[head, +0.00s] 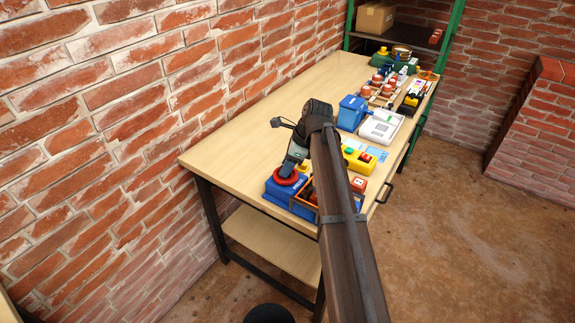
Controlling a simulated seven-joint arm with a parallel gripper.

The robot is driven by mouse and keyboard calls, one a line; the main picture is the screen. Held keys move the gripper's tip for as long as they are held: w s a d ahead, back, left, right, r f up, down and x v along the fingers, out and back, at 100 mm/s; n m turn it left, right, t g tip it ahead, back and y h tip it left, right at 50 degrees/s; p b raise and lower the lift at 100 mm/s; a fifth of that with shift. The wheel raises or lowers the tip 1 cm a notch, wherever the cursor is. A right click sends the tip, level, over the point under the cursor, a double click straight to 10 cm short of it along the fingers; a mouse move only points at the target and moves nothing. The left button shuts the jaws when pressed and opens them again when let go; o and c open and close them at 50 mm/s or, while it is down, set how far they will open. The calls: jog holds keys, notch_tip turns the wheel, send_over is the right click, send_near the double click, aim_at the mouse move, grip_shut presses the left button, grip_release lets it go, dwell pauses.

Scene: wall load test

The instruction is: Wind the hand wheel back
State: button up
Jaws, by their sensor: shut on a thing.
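The red hand wheel (276,181) sits on top of a blue housing (275,194) near the front left corner of the workbench. My gripper (288,170) reaches down from above, with its fingertips at the wheel. It is shut on the hand wheel. The fingers are small in this view and hide part of the wheel's middle and far side. My arm crosses the picture in front of the bench and hides what lies just right of the wheel.
The wooden workbench (235,135) stands along a brick wall. Right of my arm are a yellow box with buttons (362,160), a blue container (351,112) and a white device (381,127). The bench's left part is bare. A green-framed shelf (452,40) stands behind.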

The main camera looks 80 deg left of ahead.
jog(key=shift+a+n+h, duration=0.1)
jog(key=shift+n+h, duration=0.7)
jog(key=shift+n, duration=1.1)
jog(key=o, duration=1)
jog(key=v, duration=1.4)
jog(key=shift+f, duration=0.1)
